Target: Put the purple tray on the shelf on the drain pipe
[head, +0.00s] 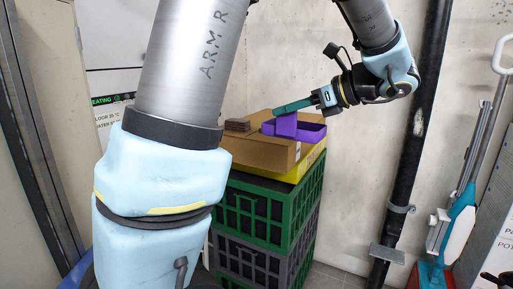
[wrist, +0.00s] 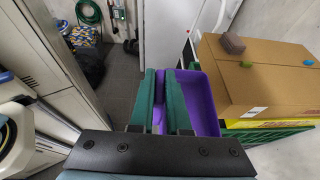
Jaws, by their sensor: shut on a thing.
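The purple tray (head: 312,131) is in my gripper (head: 278,109), whose green fingers are shut on it. In the wrist view the fingers (wrist: 163,88) pinch a purple part of the tray at its left side, and the open tray (wrist: 202,95) extends to the right. In the head view the tray overlaps the right end of the cardboard box; whether it touches the box is unclear. The drain pipe (head: 413,130) is a dark vertical pipe on the wall at right. A small grey shelf (head: 387,253) juts from it low down, and its top looks bare.
A cardboard box (head: 262,150) with a brown block (head: 237,125) on it tops a yellow box (head: 309,166) and stacked crates (head: 268,208). A teal and white floor-cleaning tool (head: 459,225) stands right of the pipe. Wall space between crates and pipe is clear.

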